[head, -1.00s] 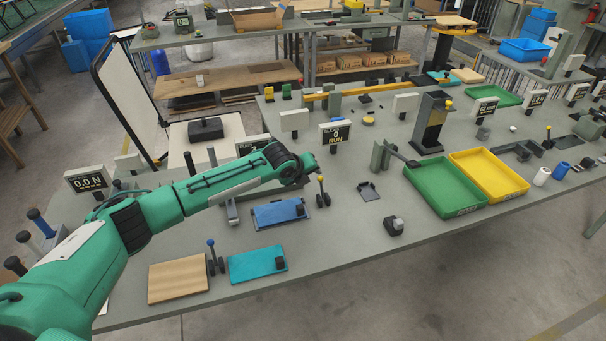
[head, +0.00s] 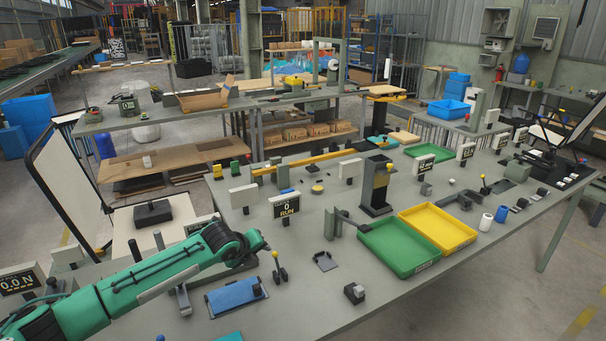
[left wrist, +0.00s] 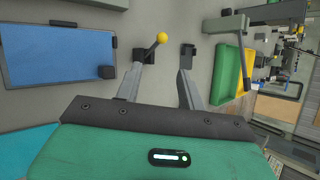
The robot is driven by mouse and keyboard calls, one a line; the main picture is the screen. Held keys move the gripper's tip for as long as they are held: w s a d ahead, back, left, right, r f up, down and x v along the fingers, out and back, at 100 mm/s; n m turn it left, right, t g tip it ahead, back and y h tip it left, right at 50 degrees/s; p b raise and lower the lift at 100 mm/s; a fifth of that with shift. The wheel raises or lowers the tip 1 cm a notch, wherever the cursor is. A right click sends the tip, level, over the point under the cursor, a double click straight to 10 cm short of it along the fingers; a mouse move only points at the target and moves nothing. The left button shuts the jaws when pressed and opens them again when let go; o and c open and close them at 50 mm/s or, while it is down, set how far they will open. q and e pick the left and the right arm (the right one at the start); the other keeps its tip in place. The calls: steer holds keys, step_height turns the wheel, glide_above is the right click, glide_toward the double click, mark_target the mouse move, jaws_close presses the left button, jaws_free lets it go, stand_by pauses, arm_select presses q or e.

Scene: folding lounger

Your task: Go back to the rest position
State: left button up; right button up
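My left arm comes in from the lower left in the head view. Its gripper (head: 262,241) is above the grey bench, just left of a small lever with a yellow knob (head: 275,254). In the left wrist view the two fingers (left wrist: 161,75) stand apart with nothing held between them. The yellow knob (left wrist: 162,38) shows past the fingertips, nearer the left finger; I cannot tell whether they touch. My right gripper is in neither view.
A blue plate (head: 235,296) lies below the left gripper. The green tray (head: 398,249) and yellow tray (head: 438,228) stand to the right, beside a dark upright stand (head: 377,186). The bench's front right has bare room.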

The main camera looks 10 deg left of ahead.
arm_select(q)
steer(key=s+d+f+n+g+h, duration=0.1)
steer(key=s+d+f+n, duration=0.25)
steer(key=s, duration=0.45)
steer(key=s+d+f+n, duration=0.3)
steer(key=s+d, duration=0.1)
steer(key=s, duration=0.3)
steer(key=s+d+f+n+g+h, duration=0.1)
steer(key=s+d+f+n, duration=0.25)
steer(key=s, duration=0.45)
steer(key=s+a+n+g+y, duration=0.1)
steer(key=s+a+n+y, duration=0.1)
steer(key=s+a+n, duration=0.5)
steer(key=s+a+n+g+y, duration=0.15)
steer(key=s+n, duration=0.25)
steer(key=s, duration=0.5)
steer(key=s+a+n+y, duration=0.1)
steer(key=s+a+n, duration=0.45)
steer(key=s, duration=0.35)
step_height(320, 180, down, 33)
steer(key=g, duration=0.1)
steer(key=s+a+f+g, duration=0.1)
steer(key=s+a+f, duration=0.2)
steer(key=s+f, duration=1.5)
steer(key=shift+s+f, duration=0.15)
steer(key=shift+s, duration=0.5)
